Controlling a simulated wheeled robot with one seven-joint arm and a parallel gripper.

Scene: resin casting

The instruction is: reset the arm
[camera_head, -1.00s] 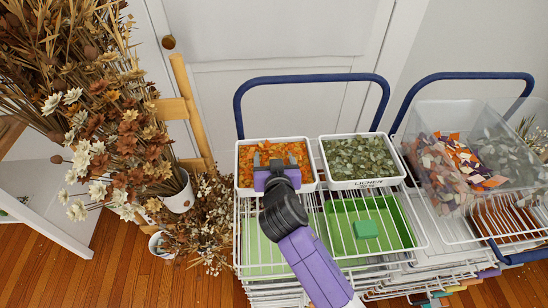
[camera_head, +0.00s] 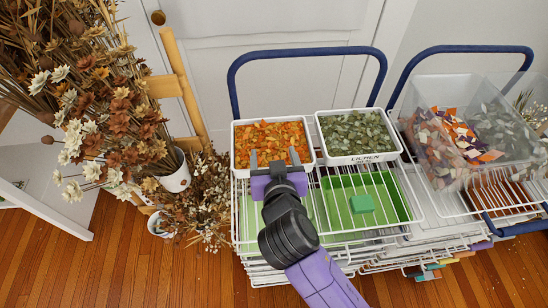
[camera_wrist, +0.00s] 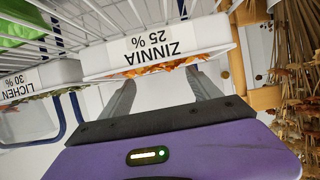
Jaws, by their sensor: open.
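My gripper (camera_head: 274,157) is open, its two grey fingers apart with nothing between them. In the head view it shows over the front edge of the white bin of orange petals (camera_head: 235,166). In the wrist view, my open fingers (camera_wrist: 163,92) point toward that bin's front, whose label (camera_wrist: 162,43) reads "ZINNIA 25 %" upside down. The fingers look apart from the bin, but the exact gap is hard to tell. My purple and black arm reaches in from the bottom of the head view.
A white bin of grey-green leaves (camera_head: 360,157), labelled lichen, stands right of the zinnia bin. A green tray (camera_head: 395,197) with a green block (camera_head: 362,204) lies below on the wire rack. A clear tub (camera_head: 440,178) stands at right. Dried flowers (camera_head: 120,130) crowd the left.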

